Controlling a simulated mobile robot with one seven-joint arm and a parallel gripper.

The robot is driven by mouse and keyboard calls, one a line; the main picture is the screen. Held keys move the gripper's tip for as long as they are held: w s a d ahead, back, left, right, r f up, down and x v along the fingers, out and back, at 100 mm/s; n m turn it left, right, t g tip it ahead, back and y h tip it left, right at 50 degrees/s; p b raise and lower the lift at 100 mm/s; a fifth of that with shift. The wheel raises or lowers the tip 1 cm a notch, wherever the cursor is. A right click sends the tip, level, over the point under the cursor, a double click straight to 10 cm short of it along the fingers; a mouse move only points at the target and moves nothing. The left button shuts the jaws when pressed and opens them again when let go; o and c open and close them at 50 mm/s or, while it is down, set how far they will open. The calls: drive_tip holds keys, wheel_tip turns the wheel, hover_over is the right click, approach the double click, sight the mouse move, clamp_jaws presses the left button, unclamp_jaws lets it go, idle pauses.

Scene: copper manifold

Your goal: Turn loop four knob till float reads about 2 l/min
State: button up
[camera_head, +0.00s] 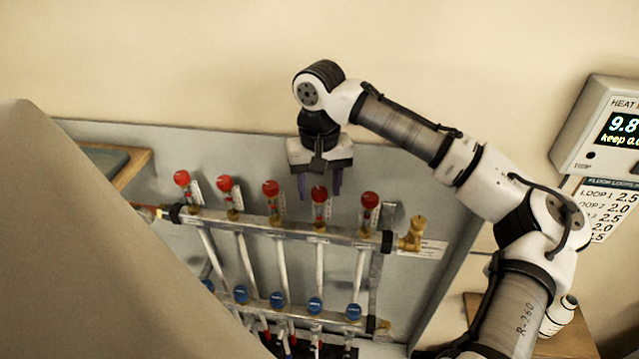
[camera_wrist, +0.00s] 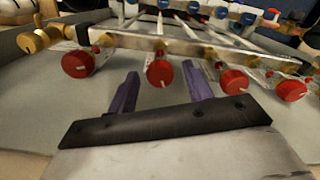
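Several red knobs top the flow meters along the upper manifold bar. Counting from the left in the head view, the fourth red knob (camera_head: 319,193) is below my gripper (camera_head: 319,188), roughly between its purple fingers. In the wrist view this knob (camera_wrist: 160,73) shows a pale mark on its face and lies beyond and between the fingertips of my gripper (camera_wrist: 161,72). The fingers are apart, with a visible gap to the knob on the right side. Nothing is held. The float under the knob is too small to read, and loop labels on the meters are not legible.
Neighbouring red knobs (camera_head: 270,188) (camera_head: 369,199) stand close on both sides. A brass valve (camera_head: 412,234) is at the bar's right end. Blue knobs (camera_head: 315,305) line the lower bar. A heat display (camera_head: 612,128) reading 9.8 and a loop chart (camera_head: 602,208) hang at right.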

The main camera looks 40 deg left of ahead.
drive_tip(key=c, duration=0.9)
drive_tip(key=shift+r+n, duration=0.1)
drive_tip(key=shift+n, duration=0.2)
drive_tip(key=shift+n+p, duration=0.5)
drive_tip(key=shift+p, duration=0.15)
drive_tip(key=n+p, duration=0.1)
drive_tip(key=n, duration=0.6)
drive_tip(key=shift+w+p, duration=0.1)
drive_tip(key=shift+p, duration=0.2)
drive_tip(key=shift+n, duration=1.5)
